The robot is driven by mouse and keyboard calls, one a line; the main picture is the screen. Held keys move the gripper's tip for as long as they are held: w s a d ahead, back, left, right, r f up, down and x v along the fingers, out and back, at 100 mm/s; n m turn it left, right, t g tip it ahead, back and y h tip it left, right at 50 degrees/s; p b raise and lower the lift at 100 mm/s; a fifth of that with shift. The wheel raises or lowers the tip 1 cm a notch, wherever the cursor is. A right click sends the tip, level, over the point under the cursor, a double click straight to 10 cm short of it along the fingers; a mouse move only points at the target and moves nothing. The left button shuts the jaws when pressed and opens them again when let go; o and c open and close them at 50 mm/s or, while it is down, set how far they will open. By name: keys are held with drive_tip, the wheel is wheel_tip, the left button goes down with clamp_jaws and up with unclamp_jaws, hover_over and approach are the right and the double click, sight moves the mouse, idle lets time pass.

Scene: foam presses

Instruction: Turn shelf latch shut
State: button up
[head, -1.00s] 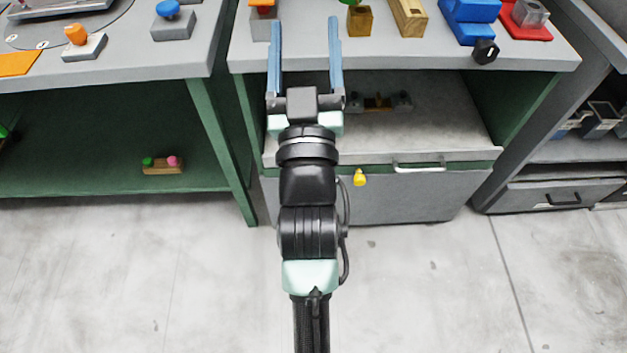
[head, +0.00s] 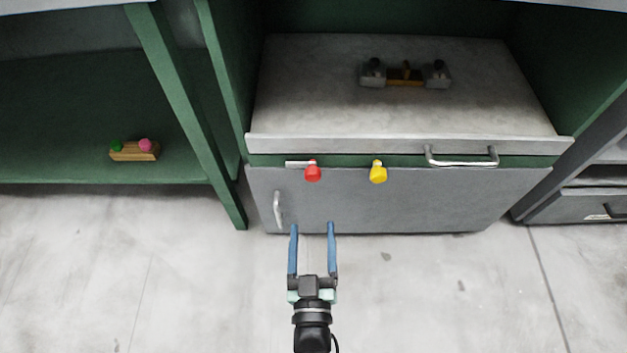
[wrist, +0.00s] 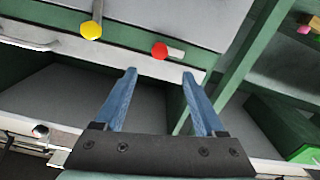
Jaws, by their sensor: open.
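A red-knobbed latch (head: 313,173) sits on the green strip under the shelf board, its pale bar lying level to the left. A yellow-knobbed latch (head: 378,173) sits to its right, its short bar apparently upright. In the wrist view the red knob (wrist: 160,50) shows above and between my fingers, and the yellow knob (wrist: 91,30) shows to the upper left. I cannot tell which one is the shelf latch. My gripper (head: 312,226) is open and empty, pointing towards the cabinet. In the head view its fingertips appear below the red knob, apart from it.
A grey door (head: 410,195) with an upright handle (head: 278,209) is below the latches. A level handle (head: 461,160) is on the right of the strip. The shelf board (head: 330,90) holds a small grey-and-wood fixture (head: 405,77) at the back. The floor in front is clear.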

sight(313, 179)
drive_tip(key=w+b, duration=0.4)
drive_tip(key=w, duration=0.8)
drive_tip(key=shift+b, duration=0.3)
drive_tip(key=shift+c, duration=0.4)
clamp_jaws()
